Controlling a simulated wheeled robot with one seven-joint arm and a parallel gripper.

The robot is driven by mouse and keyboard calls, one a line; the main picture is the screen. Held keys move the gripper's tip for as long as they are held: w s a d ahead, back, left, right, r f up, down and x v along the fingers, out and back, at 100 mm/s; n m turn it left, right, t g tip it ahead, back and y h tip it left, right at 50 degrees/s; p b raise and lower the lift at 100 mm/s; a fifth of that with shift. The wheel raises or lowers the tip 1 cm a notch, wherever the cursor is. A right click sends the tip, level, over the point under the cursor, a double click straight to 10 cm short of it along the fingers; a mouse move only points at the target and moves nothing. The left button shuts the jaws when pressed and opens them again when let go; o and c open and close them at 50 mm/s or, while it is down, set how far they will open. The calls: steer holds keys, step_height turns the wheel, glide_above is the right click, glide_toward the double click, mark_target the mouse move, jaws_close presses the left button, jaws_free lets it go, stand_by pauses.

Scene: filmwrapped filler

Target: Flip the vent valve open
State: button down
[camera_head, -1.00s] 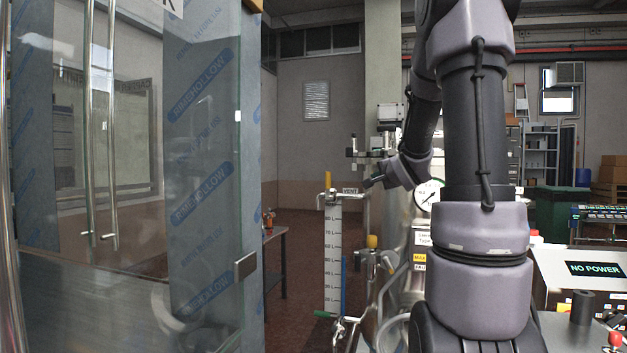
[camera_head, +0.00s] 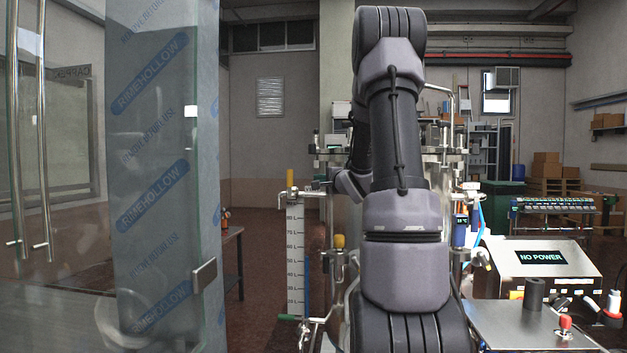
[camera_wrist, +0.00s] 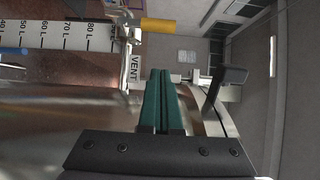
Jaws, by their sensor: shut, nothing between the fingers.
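The vent valve's yellow handle (camera_head: 290,177) stands upright at the top of the sight gauge in the head view. In the wrist view, which is turned sideways, the yellow handle (camera_wrist: 158,25) lies beyond the fingertips, near a white VENT label (camera_wrist: 134,69). My gripper (camera_wrist: 161,74) has green fingers, pressed together and empty.
A dark lever (camera_wrist: 226,88) on a metal fitting is close to the right of my fingers in the wrist view. The gauge scale (camera_head: 295,260) stands beside a steel tank (camera_wrist: 60,115). A glass door (camera_head: 160,200) fills the left; a NO POWER panel (camera_head: 541,257) stands right.

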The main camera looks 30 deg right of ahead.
mark_target(290, 182)
steer(key=w+a, duration=0.2)
steer(key=w, duration=0.8)
steer(key=shift+w+a, duration=0.2)
steer(key=shift+a, duration=0.15)
